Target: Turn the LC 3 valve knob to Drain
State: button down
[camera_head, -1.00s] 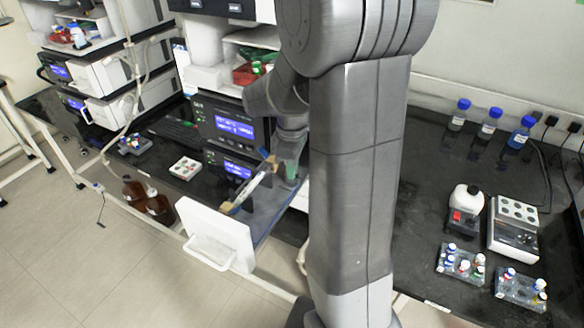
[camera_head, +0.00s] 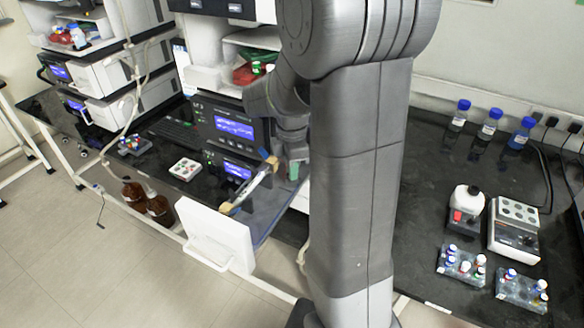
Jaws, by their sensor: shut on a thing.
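The central LC stack (camera_head: 207,128) has dark modules with lit blue screens; a small label on it seems to read LC 3. Its white-fronted drawer (camera_head: 215,236) is pulled open, with a slanted clear column inside. My gripper (camera_head: 288,168) is in partial view behind my arm, pointing down over the right rear of the open drawer. It is shut, seemingly on the LC 3 valve knob, but the knob and its pointer are hidden by the gripper and arm. A small green patch shows beside the fingers.
A second LC stack (camera_head: 110,75) stands at the left. Brown bottles (camera_head: 158,207) stand on the floor below the bench. A white vial tray (camera_head: 185,168) lies left of the drawer. Blue-capped bottles (camera_head: 489,124), vial racks and small instruments occupy the right bench.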

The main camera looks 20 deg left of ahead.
dwell(0.4)
jog(key=c, duration=1.5)
grip_release()
jog(key=shift+c, duration=0.2)
jog(key=shift+r, duration=0.1)
notch_tip(320, 180, up, 14)
jog(key=shift+b, duration=0.35)
jog(key=shift+f, duration=0.25)
notch_tip(320, 180, down, 14)
jog(key=shift+r+p, duration=0.15)
jog(key=shift+p, duration=0.2)
jog(key=shift+r, duration=0.1)
